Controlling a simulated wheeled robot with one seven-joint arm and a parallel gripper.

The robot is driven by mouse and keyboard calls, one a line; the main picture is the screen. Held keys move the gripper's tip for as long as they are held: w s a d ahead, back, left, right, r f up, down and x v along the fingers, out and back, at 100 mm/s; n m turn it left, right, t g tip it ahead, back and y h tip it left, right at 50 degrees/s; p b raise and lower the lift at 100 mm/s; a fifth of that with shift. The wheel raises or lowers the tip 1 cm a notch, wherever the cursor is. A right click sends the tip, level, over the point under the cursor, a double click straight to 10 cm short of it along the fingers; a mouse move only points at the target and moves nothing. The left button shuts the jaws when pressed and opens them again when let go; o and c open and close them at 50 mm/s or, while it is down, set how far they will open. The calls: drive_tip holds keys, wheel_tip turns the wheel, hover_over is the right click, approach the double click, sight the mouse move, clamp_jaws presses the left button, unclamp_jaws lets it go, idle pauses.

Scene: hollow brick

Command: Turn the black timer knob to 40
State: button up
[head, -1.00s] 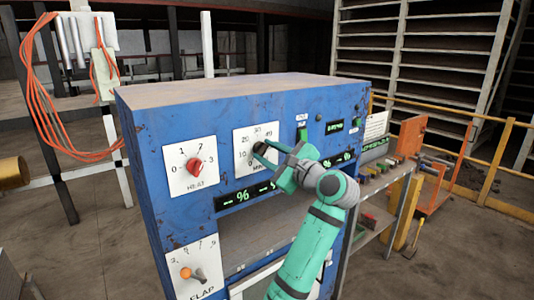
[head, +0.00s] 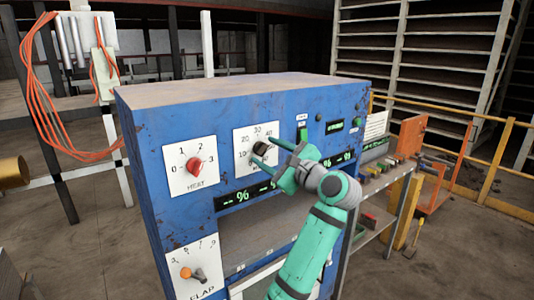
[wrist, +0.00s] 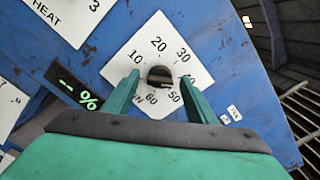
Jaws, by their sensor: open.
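The black timer knob (head: 260,149) sits on a white square dial plate (head: 242,135) on the blue panel. In the wrist view the knob (wrist: 160,76) is dark and round, with numbers from 10 to 60 around it. The 40 is partly covered by my right finger there. I cannot tell for sure which number the knob points at. My gripper (head: 265,148) is open in front of the dial. In the wrist view its green fingers (wrist: 160,83) stand on either side of the knob, with visible gaps and no contact seen.
A red heat knob (head: 195,167) on its own white plate is left of the timer. An orange-tipped flap lever (head: 187,273) is below it. Green digital displays (head: 244,196) lie under the dial. A shelf with items (head: 375,190) stands right of the blue cabinet.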

drive_tip(key=v, duration=1)
drive_tip(key=shift+s, duration=0.2)
drive_tip(key=shift+d+f, duration=0.1)
